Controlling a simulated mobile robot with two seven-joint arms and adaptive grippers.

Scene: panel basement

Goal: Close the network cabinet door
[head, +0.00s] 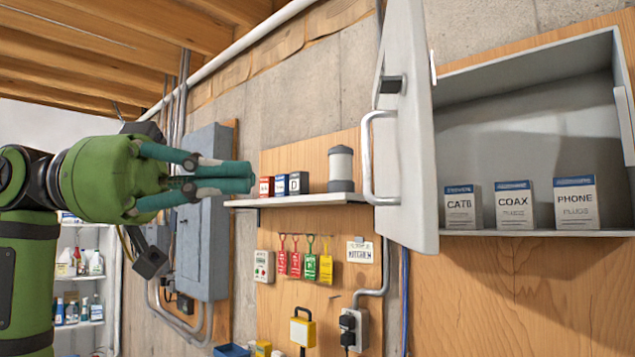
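The network cabinet (535,100) is a grey box on a wooden panel at the right, with its front open. Its light grey door (413,130) stands swung out at the cabinet's left side, seen at a steep angle. A bent metal handle (368,160) is on the door's left face, with a dark latch block above it. My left gripper (252,177) is green with teal fingers, pointing right. Its fingertips are together with nothing seen between them. It appears left of the handle, with a clear gap in the picture. My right gripper is out of view.
Boxes marked CAT6 (462,207), COAX (515,204) and PHONE (575,203) stand inside the cabinet. A small shelf (300,201) with boxes and a canister (341,169) is left of the door. Colored tags hang below it. A grey electrical panel (205,215) is behind my gripper.

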